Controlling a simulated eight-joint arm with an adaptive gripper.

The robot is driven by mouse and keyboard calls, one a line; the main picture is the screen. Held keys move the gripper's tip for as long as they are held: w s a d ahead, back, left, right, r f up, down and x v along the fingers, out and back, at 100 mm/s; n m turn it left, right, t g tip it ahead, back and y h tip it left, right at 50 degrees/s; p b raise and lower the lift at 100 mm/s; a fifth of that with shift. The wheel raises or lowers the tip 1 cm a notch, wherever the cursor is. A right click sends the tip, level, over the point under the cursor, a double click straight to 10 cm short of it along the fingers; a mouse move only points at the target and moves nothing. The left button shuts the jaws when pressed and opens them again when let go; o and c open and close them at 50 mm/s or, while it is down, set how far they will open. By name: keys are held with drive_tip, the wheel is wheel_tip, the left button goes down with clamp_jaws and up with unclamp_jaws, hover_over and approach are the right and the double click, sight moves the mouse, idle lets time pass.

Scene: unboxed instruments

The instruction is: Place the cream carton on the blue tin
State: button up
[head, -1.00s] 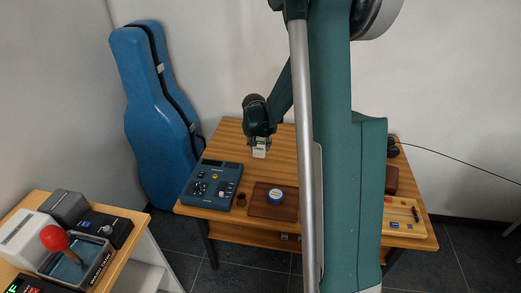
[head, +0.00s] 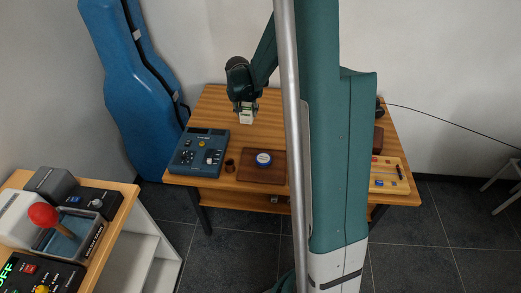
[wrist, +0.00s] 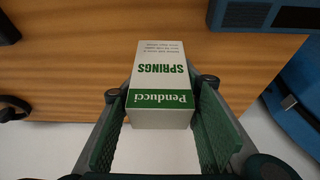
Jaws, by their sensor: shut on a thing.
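The cream carton (wrist: 160,85), with green bands and the words "SPRINGS" and "Penducci", is held between the fingers of my gripper (wrist: 160,135) in the wrist view. In the head view the carton (head: 246,117) hangs below my gripper (head: 244,106), over the back left part of the wooden table. The blue tin (head: 264,159), round with a pale top, sits on a brown mat (head: 250,175) near the table's front edge. The carton is behind and a little left of the tin, apart from it.
A blue instrument box (head: 200,152) with knobs stands left of the mat, with a small brown cup (head: 229,165) between them. A yellow board (head: 385,175) lies at the table's right. My arm hides the middle right of the table.

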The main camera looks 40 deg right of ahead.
drive_tip(key=s+a+r+m, duration=0.1)
drive_tip(key=s+m, duration=0.1)
drive_tip(key=s, duration=0.6)
drive_tip(key=s+a+r+m+g+b, duration=0.1)
drive_tip(key=s+a+r+m, duration=0.1)
drive_tip(key=s, duration=0.7)
drive_tip(key=shift+s+a+h, duration=0.25)
drive_tip(key=shift+h, duration=0.15)
drive_tip(key=shift+f, duration=0.15)
drive_tip(key=b, duration=0.2)
hover_over(266, 155)
drive_tip(key=shift+f, duration=2.8)
drive_tip(key=shift+f+b, duration=0.3)
drive_tip(key=shift+f, duration=1.8)
drive_tip(key=shift+f, duration=0.15)
drive_tip(key=o, duration=0.9)
drive_tip(key=shift+r, duration=0.25)
